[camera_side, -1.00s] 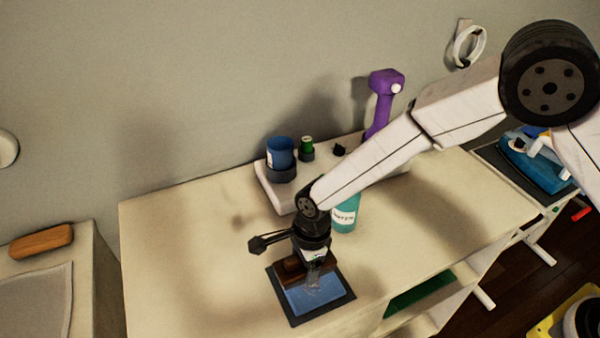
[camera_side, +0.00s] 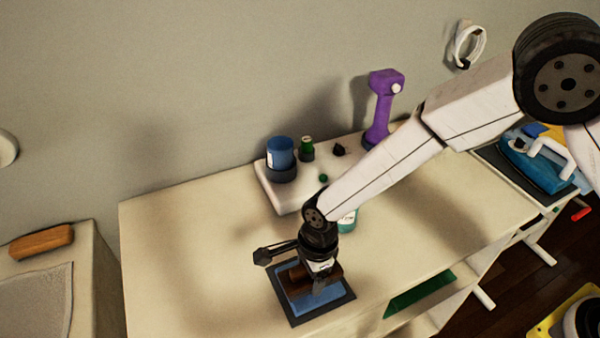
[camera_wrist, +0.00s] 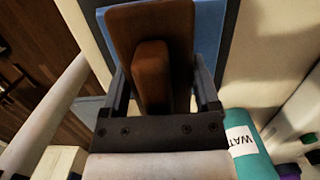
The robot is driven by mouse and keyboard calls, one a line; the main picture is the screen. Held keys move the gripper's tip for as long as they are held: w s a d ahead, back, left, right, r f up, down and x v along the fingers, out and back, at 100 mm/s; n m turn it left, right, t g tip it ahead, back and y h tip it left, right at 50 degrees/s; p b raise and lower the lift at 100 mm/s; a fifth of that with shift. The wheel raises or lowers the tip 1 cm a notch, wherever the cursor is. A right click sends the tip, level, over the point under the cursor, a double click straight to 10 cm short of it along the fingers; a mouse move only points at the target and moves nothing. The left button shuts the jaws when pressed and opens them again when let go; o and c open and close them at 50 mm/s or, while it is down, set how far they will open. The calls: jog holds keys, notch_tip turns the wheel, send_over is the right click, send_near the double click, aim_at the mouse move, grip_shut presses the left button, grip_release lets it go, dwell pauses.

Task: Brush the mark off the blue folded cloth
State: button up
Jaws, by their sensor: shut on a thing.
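The blue folded cloth (camera_side: 304,302) lies on a dark mat (camera_side: 341,297) at the front of the table. My gripper (camera_side: 317,280) is directly over it, pointing down. It is shut on a brown brush (camera_side: 330,274), which also shows between the fingers in the wrist view (camera_wrist: 153,75). The brush is at the cloth and covers much of it; whether it touches is hard to tell. In the wrist view the cloth (camera_wrist: 207,30) shows beside the brush. No mark is clearly visible on the parts of the cloth that show now.
A teal bottle (camera_wrist: 249,150) labelled "WAT..." stands close to my gripper. The table's left part (camera_side: 180,260) is clear.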

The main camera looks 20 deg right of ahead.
jog(key=shift+w, duration=1.85)
jog(key=shift+s, duration=3.35)
notch_tip(320, 180, up, 8)
jog(key=shift+r, duration=0.1)
